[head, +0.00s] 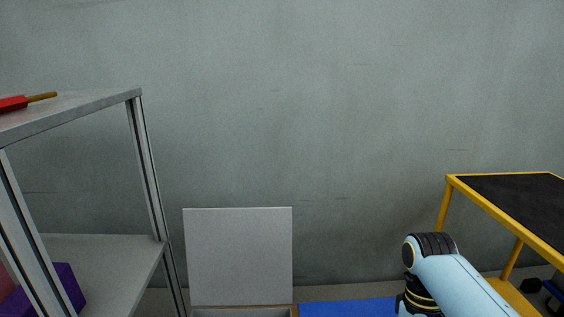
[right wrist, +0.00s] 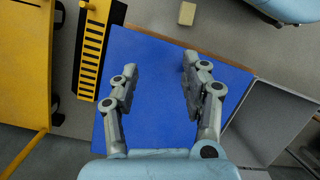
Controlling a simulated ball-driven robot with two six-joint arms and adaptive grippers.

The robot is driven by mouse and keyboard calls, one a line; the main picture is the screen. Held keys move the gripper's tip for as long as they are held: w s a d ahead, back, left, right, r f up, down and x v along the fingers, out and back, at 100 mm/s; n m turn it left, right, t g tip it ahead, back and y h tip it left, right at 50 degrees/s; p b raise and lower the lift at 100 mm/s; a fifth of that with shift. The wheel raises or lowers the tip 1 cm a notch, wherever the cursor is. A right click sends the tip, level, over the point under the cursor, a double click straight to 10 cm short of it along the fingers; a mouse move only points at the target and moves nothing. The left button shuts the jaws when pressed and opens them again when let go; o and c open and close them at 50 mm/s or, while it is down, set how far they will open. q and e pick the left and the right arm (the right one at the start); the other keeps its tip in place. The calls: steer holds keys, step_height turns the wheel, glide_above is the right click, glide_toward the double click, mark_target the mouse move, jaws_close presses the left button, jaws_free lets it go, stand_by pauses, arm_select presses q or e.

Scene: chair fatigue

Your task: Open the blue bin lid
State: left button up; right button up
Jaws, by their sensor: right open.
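The blue bin lid (head: 345,308) shows at the bottom edge of the head view, flat and seemingly closed. In the right wrist view the blue lid (right wrist: 150,60) fills the middle, below and between my fingers. My right gripper (right wrist: 160,75) is open and empty, with its two fingers apart over the lid. Whether the fingertips touch the lid cannot be told. In the head view only my right arm shows at the lower right, and its gripper is below the frame. My left gripper is not in view.
A bin with a raised grey lid (head: 238,256) stands left of the blue lid. A grey shelf (head: 90,105) is at the left, holding a red tool (head: 14,104) and a purple box (head: 66,286). A yellow cart (head: 480,203) stands at the right. A small beige block (right wrist: 187,13) lies on the floor.

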steer(key=s+d+r+m+t, duration=0.2)
steer(key=s+d+t, duration=0.1)
steer(key=s, duration=0.9)
steer(key=s+r+m+t, duration=0.2)
steer(key=s+r, duration=0.9)
step_height(320, 180, down, 19)
steer(key=s+d+h, duration=0.1)
steer(key=s+d, duration=0.1)
steer(key=d, duration=0.1)
steer(key=s+d+f+g, duration=0.1)
steer(key=s+f, duration=0.4)
steer(key=f, duration=0.2)
steer(key=s+d+f, duration=0.1)
steer(key=s+f, duration=0.4)
steer(key=f, duration=0.3)
steer(key=s+a+r+p, duration=0.1)
steer(key=s+r+p, duration=0.5)
steer(key=p, duration=0.6)
steer(key=shift+s+r, duration=0.4)
steer(key=shift+s+r+p, duration=0.1)
steer(key=shift+s+p, duration=0.25)
steer(key=shift+p, duration=0.05)
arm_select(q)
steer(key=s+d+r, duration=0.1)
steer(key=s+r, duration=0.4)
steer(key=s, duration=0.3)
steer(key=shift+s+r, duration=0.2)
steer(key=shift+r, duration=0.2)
arm_select(e)
steer(key=shift+s+f, duration=0.2)
